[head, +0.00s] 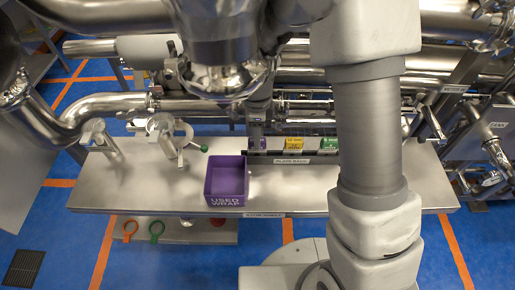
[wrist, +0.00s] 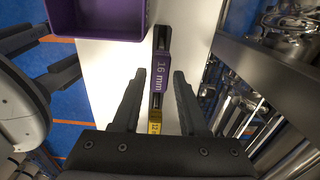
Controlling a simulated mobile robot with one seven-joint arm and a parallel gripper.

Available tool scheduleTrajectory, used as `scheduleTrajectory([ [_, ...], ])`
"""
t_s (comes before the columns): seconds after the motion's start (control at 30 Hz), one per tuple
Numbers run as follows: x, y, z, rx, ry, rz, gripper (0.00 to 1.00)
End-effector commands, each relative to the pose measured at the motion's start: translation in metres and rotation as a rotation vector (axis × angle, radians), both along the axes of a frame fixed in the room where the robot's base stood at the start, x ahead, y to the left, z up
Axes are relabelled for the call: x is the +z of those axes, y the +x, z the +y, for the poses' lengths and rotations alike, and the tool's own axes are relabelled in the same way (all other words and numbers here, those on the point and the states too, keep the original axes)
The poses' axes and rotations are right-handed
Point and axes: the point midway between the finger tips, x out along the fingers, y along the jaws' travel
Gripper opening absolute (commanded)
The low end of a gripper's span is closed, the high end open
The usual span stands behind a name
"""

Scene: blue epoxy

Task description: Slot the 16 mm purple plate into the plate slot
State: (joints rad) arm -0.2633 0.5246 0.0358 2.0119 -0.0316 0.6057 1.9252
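The purple plate (wrist: 161,71) marked "16 mm" stands in a dark rack in the wrist view. It also shows in the head view (head: 258,143), at the left end of the row labelled "PLATE RACK". My gripper (wrist: 159,73) is open and empty, its two dark fingers apart. In the wrist view the purple plate appears in the gap between the fingers, with clear space on both sides. I cannot tell how far the fingertips are above it. I cannot pick out the plate slot for certain. My arm hides part of the bench in the head view.
A yellow plate (head: 294,143) and a green plate (head: 331,145) stand right of the purple one. A purple bin (head: 226,181) marked "USED WRAP" sits at the bench's front edge. Steel pipes and a green-knobbed valve (head: 204,148) crowd the back.

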Motion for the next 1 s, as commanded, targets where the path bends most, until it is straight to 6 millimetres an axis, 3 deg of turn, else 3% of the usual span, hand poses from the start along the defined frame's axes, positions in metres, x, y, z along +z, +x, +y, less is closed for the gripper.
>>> scheduleTrajectory([
  [0.03, 0.000, 0.000, 0.000, 0.000, 0.000, 0.000, 0.31],
  [0.2, 0.000, 0.000, 0.000, 0.000, 0.000, 0.000, 0.01],
  [0.57, 0.001, 0.000, 0.000, 0.000, 0.000, -0.001, 0.00],
  [1.0, 0.018, 0.000, 0.000, 0.000, 0.001, -0.001, 0.00],
])
